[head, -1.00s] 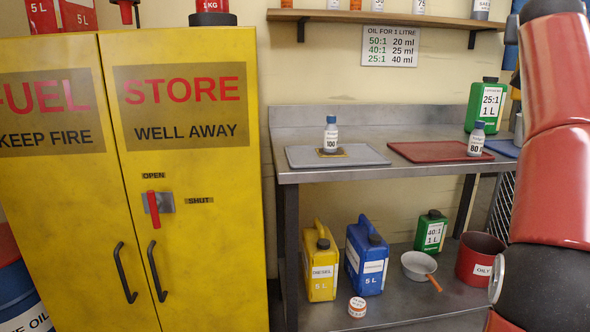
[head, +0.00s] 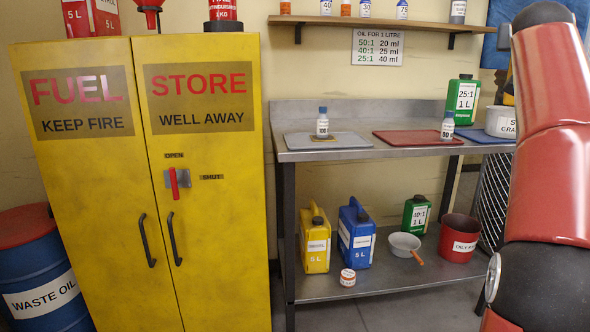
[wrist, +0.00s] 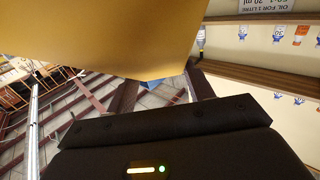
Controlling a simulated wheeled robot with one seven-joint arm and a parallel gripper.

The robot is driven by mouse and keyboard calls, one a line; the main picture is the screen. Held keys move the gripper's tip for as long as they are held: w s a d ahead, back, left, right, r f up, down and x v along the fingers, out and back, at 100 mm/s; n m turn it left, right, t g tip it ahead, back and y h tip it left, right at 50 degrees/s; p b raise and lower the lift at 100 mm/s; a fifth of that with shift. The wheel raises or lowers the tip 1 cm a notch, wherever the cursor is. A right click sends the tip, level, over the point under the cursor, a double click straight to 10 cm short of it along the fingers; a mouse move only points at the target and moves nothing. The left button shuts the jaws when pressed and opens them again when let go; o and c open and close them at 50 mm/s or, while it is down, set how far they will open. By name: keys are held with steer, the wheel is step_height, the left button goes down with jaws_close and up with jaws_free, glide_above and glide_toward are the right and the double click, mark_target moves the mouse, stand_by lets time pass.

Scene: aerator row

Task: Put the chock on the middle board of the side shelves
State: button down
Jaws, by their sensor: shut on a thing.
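The chock (wrist: 110,35) is a large yellow-orange block that fills the upper left of the wrist view. My gripper (wrist: 163,90) is shut on it, with its dark fingers against the block's lower edge. The far side of the chock is hidden. In the head view only my red and black arm shows, at the right edge; the gripper and chock are out of that view.
A yellow fuel cupboard (head: 217,265) stands shut at the left, beside a blue waste oil drum (head: 45,290). A metal bench (head: 375,153) with bottles and mats stands right of it, with cans on its lower board. A wall shelf (head: 375,22) hangs above.

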steer(key=w+a+f+n+t+y, duration=0.1)
steer(key=w+a+f+n+y, duration=0.2)
steer(key=w+f, duration=0.7)
steer(key=w+a+f+n+t+y, duration=0.1)
steer(key=w+a+f+t+y, duration=0.1)
steer(key=w+a+f, duration=0.75)
steer(key=a+f+n+y, duration=0.15)
steer(key=a+f, duration=0.25)
steer(key=f, duration=1.1)
steer(key=s+a+f+n+y, duration=0.1)
steer(key=s+a+f+y, duration=0.1)
steer(key=s+a+f, duration=0.35)
steer(key=s+a+f+n+t+y, duration=0.1)
steer(key=s+a+f, duration=0.1)
steer(key=a+f, duration=0.65)
steer(key=s+a+f+y, duration=0.2)
steer(key=s+a+f, duration=0.15)
steer(key=f, duration=0.65)
steer(key=s+f, duration=0.4)
steer(key=f, duration=0.3)
steer(key=s+f, duration=0.3)
steer(key=f, duration=0.4)
steer(key=shift+s, duration=0.35)
steer(key=shift+d, duration=0.2)
